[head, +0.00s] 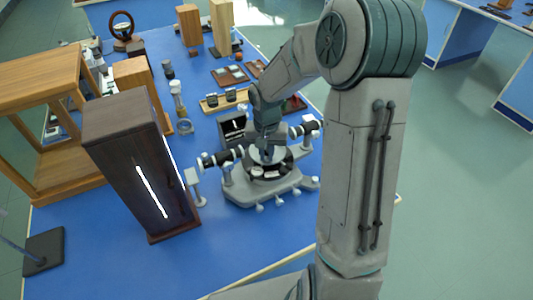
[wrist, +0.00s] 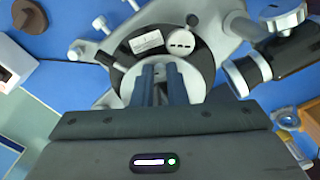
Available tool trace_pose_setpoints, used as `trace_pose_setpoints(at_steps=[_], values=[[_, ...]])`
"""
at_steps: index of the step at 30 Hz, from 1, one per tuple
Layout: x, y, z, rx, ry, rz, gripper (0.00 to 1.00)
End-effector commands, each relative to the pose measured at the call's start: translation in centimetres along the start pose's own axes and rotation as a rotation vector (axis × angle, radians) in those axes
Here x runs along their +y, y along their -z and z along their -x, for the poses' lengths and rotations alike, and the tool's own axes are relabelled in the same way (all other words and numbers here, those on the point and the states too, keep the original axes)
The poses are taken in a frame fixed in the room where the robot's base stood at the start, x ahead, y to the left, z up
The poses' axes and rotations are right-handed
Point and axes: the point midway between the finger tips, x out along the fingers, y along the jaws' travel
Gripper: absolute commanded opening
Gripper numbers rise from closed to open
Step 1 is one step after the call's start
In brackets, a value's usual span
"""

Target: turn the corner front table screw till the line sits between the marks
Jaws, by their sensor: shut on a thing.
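The grey spectrometer (head: 290,187) stands on the blue bench, its round table (wrist: 203,62) in the middle. My gripper (head: 266,153) points down onto this table. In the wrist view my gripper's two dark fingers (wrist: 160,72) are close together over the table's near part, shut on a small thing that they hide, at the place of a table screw. Beyond the fingers lie a white printed label (wrist: 147,41) and a round white disc (wrist: 181,43) with small dark marks. A dark panel (head: 233,131) with a white figure stands behind the spectrometer; its line and marks are too small to read.
A tall dark lamp housing (head: 135,160) with a bright slit stands left of the spectrometer. Black telescope tubes (wrist: 275,62) stick out beside the table. A wooden frame (head: 50,85) is at far left.

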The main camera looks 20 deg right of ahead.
Motion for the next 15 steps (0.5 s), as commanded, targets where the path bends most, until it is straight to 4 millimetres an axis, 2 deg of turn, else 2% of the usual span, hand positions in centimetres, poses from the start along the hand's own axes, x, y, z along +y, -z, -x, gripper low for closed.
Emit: trace_pose_setpoints(at_steps=[6,15], values=[[-0.03,0.07,0.1,0.003,0.0,0.082,0.0],[-0.04,0.09,0.14,0.004,0.001,0.086,0.0]])
